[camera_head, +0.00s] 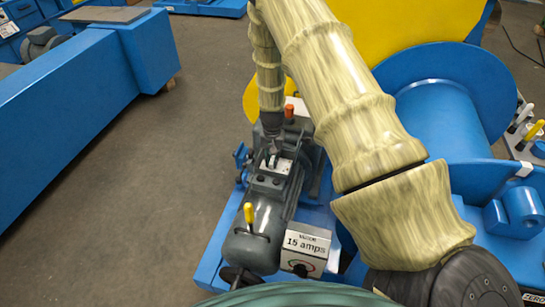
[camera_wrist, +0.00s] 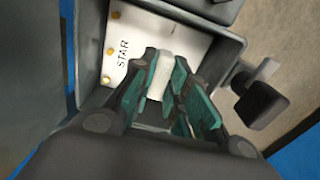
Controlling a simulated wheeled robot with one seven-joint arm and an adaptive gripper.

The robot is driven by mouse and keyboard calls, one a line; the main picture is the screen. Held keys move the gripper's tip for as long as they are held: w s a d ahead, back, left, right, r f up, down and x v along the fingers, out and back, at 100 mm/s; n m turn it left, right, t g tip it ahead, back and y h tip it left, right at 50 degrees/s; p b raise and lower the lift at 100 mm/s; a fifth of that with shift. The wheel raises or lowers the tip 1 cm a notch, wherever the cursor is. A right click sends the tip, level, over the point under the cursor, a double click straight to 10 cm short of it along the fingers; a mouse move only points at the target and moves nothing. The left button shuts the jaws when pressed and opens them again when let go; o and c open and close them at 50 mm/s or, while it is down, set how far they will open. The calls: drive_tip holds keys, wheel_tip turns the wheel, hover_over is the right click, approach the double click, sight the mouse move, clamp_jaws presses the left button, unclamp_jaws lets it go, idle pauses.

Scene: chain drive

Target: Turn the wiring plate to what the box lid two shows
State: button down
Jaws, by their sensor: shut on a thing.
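The wiring plate (camera_wrist: 117,62) is white, with the word STAR and brass-coloured studs along its left side. It lies inside a grey open box (camera_wrist: 190,32). In the head view the plate (camera_head: 284,166) shows as a small pale patch on top of the grey machine. My gripper (camera_wrist: 160,78) is shut on a raised white grip of the plate, with teal pads on both sides of it. In the head view my gripper (camera_head: 272,151) points down at the plate and partly hides it. I cannot make out the picture on box lid two.
A panel reading 15 amps (camera_head: 307,243) with a dial stands at the machine's front. A yellow-handled lever (camera_head: 249,213) rises beside it. A large blue drum (camera_head: 440,110) stands right, and a blue beam (camera_head: 70,95) left. Open floor lies between beam and machine.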

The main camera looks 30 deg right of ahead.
sight(272, 159)
drive_tip(key=shift+w+m, duration=0.15)
drive_tip(key=shift+m, duration=0.25)
drive_tip(key=c, duration=1.4)
unclamp_jaws()
drive_tip(key=shift+r, duration=0.1)
wheel_tip(272, 159, up, 12)
drive_tip(key=shift+f, duration=0.1)
